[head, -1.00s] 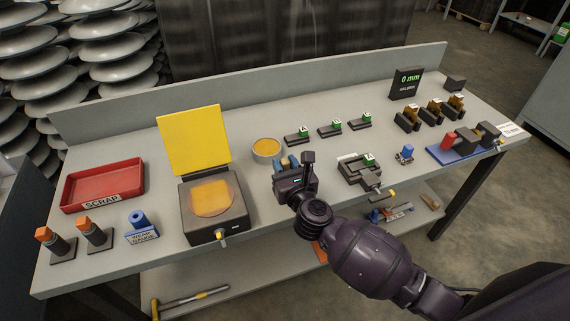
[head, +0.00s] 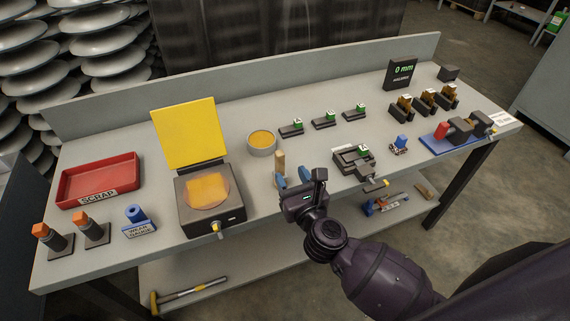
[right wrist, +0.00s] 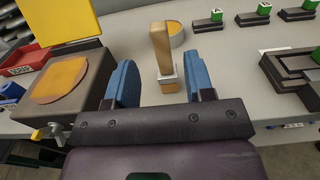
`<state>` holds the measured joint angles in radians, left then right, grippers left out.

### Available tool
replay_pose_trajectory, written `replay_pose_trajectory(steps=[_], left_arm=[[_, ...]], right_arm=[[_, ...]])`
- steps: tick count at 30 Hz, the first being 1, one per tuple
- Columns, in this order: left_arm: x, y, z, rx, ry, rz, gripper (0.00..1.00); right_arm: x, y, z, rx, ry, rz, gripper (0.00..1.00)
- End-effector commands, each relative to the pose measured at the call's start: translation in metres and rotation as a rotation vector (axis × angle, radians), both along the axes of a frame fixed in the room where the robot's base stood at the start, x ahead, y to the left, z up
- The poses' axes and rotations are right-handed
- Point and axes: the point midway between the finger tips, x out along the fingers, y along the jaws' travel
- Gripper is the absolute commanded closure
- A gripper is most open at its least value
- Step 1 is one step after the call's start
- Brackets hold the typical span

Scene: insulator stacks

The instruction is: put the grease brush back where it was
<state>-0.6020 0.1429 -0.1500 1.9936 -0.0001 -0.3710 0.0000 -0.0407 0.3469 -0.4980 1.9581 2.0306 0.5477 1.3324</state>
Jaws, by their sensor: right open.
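My right gripper (head: 292,179) is open, with blue fingers, on the near side of the brush. In the right wrist view the brush shows in the gap between the fingertips (right wrist: 156,82), apart from both. My left gripper is not in view.
A hot plate-like box (head: 182,212) with a raised yellow lid (head: 184,133) stands left of the gripper. A dark fixture (head: 343,158) with a green-topped block is to the right. Several small dark blocks line the back. Bench surface around the brush is clear.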

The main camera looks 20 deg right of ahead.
Motion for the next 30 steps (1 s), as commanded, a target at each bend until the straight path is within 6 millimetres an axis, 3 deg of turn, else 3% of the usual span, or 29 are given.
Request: replay_pose_trajectory(steps=[3,9,20,25,30], left_arm=[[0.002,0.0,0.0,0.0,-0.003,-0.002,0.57],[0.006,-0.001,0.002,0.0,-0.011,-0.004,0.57],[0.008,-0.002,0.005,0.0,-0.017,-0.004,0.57],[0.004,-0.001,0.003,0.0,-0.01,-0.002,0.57],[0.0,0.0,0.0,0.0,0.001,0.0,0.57]], right_arm=[[-0.019,-0.001,-0.001,0.001,0.002,-0.001,0.51],[-0.038,-0.001,0.0,0.0,0.001,0.001,0.51],[-0.044,-0.002,0.001,-0.037,-0.011,0.001,0.51],[-0.053,-0.007,0.002,-0.308,-0.082,0.012,0.51],[-0.069,-0.011,-0.003,-0.773,-0.166,0.039,0.51]])
